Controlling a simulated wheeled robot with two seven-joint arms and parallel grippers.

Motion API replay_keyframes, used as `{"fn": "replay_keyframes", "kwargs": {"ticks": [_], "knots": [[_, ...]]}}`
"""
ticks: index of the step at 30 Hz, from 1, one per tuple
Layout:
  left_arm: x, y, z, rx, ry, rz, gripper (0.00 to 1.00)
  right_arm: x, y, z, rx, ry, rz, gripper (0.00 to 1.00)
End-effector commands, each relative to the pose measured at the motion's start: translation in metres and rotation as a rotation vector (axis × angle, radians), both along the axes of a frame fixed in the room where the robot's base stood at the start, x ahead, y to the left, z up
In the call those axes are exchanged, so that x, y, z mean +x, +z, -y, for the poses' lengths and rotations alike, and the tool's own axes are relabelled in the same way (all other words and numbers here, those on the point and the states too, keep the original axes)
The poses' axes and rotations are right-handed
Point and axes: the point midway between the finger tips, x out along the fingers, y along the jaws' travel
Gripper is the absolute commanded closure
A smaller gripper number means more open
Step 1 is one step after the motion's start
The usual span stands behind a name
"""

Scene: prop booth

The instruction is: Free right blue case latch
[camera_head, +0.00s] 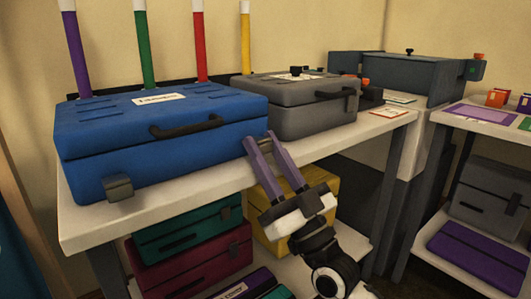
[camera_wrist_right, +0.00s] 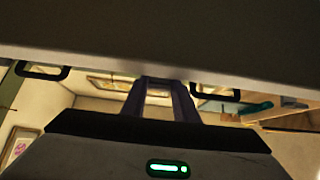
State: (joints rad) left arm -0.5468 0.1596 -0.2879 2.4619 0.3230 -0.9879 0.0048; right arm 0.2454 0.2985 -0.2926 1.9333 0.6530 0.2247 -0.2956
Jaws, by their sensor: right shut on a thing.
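The blue case (camera_head: 160,125) stands on the light table with its lid down and a white label on top. Its left latch (camera_head: 118,188) shows at the lower left of the front, a small grey block. My right gripper (camera_head: 260,138) reaches up to the right end of the case's front, where its purple fingers are closed on the right latch. The fingers hide that latch, so its position cannot be told. In the right wrist view the fingers (camera_wrist_right: 160,98) run up to a dark surface that fills the top. My left gripper is not in view.
A grey case (camera_head: 300,105) stands close to the right of the blue one. Purple, green, red and yellow posts rise behind. Several cases, including a yellow one (camera_head: 320,200), fill the shelf below.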

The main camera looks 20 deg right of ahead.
Motion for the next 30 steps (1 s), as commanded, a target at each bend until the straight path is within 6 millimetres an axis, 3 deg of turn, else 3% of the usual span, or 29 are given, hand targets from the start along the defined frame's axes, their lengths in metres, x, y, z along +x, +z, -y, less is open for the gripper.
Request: {"fn": "replay_keyframes", "kwargs": {"ticks": [4,5,8,20,30], "knots": [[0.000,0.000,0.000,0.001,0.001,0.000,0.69,0.000,-0.001,-0.001,-0.001,0.001,-0.001,0.96],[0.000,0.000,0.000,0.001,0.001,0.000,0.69,0.000,-0.001,-0.001,-0.001,0.001,-0.001,0.70],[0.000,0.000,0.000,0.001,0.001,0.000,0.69,0.000,-0.001,-0.001,-0.001,0.001,-0.001,0.55],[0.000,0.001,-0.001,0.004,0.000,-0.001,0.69,-0.006,-0.006,0.002,-0.002,-0.001,-0.003,0.55],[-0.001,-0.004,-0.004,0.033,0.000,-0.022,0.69,-0.051,-0.048,0.018,-0.004,0.000,-0.006,0.55]]}}
